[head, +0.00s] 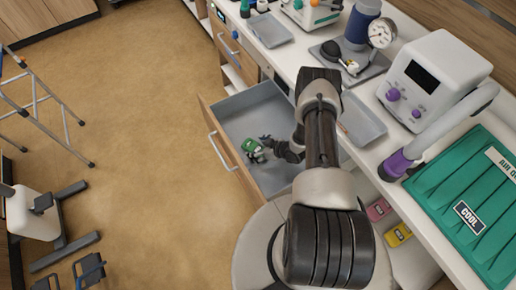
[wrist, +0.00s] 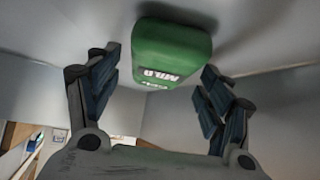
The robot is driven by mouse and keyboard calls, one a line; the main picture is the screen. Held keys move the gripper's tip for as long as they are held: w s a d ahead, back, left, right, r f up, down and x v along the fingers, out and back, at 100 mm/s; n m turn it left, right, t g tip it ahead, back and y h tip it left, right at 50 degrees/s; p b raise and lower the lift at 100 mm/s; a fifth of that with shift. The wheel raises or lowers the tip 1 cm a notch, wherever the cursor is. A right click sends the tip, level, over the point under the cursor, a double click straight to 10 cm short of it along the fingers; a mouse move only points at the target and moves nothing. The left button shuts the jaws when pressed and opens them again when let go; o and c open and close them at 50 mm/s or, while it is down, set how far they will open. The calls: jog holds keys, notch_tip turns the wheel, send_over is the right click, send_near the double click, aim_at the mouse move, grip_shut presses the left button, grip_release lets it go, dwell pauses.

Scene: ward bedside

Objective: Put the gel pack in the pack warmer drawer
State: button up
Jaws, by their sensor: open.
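A green gel pack (head: 253,148) lies in the open grey-lined drawer (head: 240,115), near its front left wall. Its printed label, which seems to read MILD, shows in the wrist view (wrist: 172,50). My gripper (head: 267,146) is inside the drawer, just right of the pack in the head view. In the wrist view its two fingers are spread apart, with the pack beyond and between their tips. The pack looks clear of both fingers there. My arm hides part of the drawer's right side.
The counter above holds a grey tray (head: 270,30), a pressure gauge (head: 381,34), a white device (head: 432,82) and a teal pad (head: 480,205). A pink pack (head: 378,209) and a yellow pack (head: 398,235) sit below the counter.

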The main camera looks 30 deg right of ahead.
jog(key=p+v, duration=0.3)
jog(key=v, duration=0.9)
jog(key=shift+r, duration=0.15)
